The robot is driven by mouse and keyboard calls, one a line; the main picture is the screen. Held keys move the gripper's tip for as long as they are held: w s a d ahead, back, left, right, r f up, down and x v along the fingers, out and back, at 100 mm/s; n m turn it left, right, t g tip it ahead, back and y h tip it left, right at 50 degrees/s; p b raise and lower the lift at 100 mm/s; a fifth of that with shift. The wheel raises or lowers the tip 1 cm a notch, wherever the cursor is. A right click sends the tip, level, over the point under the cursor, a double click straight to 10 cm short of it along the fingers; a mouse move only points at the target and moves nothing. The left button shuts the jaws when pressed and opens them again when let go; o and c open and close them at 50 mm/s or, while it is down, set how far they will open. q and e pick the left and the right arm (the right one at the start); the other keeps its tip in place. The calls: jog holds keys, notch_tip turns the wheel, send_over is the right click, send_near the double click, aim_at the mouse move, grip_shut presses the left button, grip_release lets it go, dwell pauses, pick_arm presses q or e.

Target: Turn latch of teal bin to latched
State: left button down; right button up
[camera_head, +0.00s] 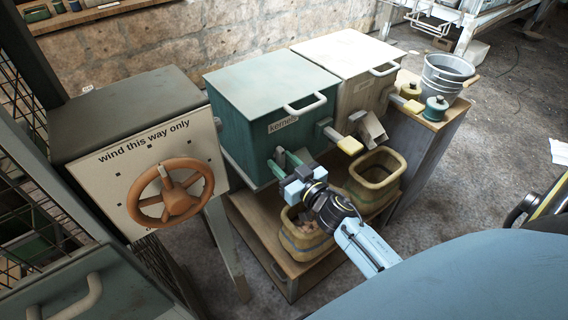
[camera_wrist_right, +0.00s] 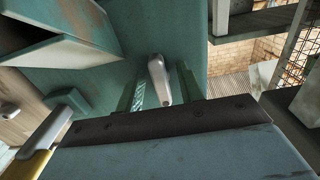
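The teal bin (camera_head: 236,140) stands on a low wooden bench, lid down, with a paper label on its front. My right gripper (camera_head: 283,162) is at the lower front of this bin. In the right wrist view, a pale grey latch lever (camera_wrist_right: 159,80) sticks out from the teal face (camera_wrist_right: 185,55) between my two greenish fingers (camera_wrist_right: 161,92). The fingers are apart, with a gap visible on each side of the lever. My left gripper is not in view.
A yellow-ended lever (camera_head: 348,145) juts out right of my gripper; it also shows in the wrist view (camera_wrist_right: 38,145). Below are two yellowish tubs (camera_head: 376,180). A cream bin (camera_head: 345,56) adjoins the teal one. A cabinet with an orange handwheel (camera_head: 172,191) stands left.

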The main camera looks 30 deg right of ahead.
grip_shut()
